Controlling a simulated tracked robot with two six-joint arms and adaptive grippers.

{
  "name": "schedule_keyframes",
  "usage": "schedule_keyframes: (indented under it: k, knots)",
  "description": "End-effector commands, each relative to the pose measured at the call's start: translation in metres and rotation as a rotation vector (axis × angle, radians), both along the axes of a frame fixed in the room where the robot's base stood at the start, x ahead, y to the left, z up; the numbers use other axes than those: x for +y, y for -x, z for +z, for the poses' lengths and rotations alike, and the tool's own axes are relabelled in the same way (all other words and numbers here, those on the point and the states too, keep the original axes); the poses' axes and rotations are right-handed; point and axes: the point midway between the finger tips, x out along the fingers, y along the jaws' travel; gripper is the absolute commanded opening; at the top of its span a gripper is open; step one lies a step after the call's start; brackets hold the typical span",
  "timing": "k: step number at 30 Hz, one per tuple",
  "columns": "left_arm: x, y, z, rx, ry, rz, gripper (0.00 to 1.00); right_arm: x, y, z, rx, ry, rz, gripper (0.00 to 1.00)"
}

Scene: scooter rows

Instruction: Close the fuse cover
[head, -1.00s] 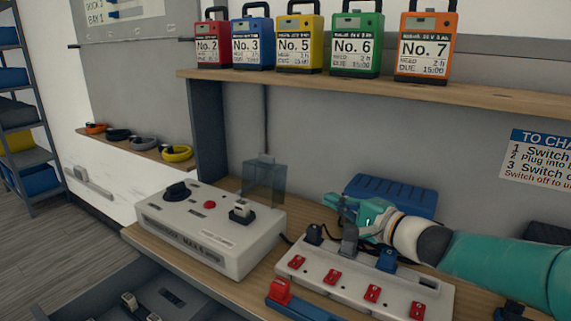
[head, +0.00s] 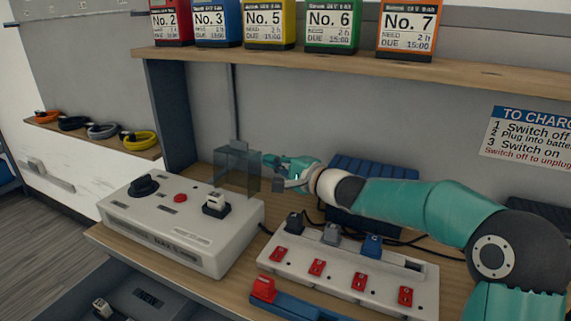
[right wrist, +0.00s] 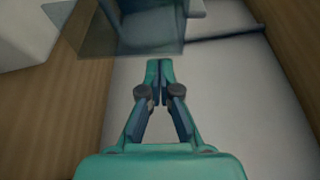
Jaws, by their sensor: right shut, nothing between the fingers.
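The fuse cover (head: 238,172) is a smoky, see-through box-like piece low on the back wall, at the end of a vertical cable. In the right wrist view its see-through panel (right wrist: 98,32) shows at the top, ahead of the fingers. My right gripper (head: 267,160) is shut and empty, just right of the cover in the head view. Its closed fingertips (right wrist: 160,66) point toward the cover's grey housing; whether they touch is unclear. The cover appears to stand out from the wall; its exact angle is hard to tell. My left gripper is not in view.
A grey-white charger unit (head: 180,228) with a knob and red button stands in front of the cover. A power strip (head: 345,278) with red switches and plugs lies below my right arm. A blue ribbed box (head: 375,168) stands behind the arm. A shelf (head: 330,62) holds batteries above.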

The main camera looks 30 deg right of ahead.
Motion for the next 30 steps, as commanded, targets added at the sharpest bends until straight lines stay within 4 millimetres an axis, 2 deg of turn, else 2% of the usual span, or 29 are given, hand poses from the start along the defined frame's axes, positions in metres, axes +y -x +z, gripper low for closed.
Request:
schedule_keyframes:
  k: [3, 11, 12, 15, 30]
  knots:
    - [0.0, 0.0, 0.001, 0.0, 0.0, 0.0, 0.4, 0.003, -0.006, 0.0, 0.001, 0.0, 0.001, 0.0]
    - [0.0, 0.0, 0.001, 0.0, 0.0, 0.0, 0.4, 0.004, -0.008, -0.001, 0.001, 0.0, 0.002, 0.0]
    - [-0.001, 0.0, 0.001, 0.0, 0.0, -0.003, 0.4, -0.004, -0.008, -0.001, 0.0, 0.001, -0.002, 0.0]
    - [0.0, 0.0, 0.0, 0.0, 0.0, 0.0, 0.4, 0.003, -0.008, -0.001, -0.001, 0.001, 0.002, 0.0]
    - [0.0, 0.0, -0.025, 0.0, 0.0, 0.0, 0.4, 0.009, -0.004, 0.002, -0.041, 0.052, 0.003, 0.0]
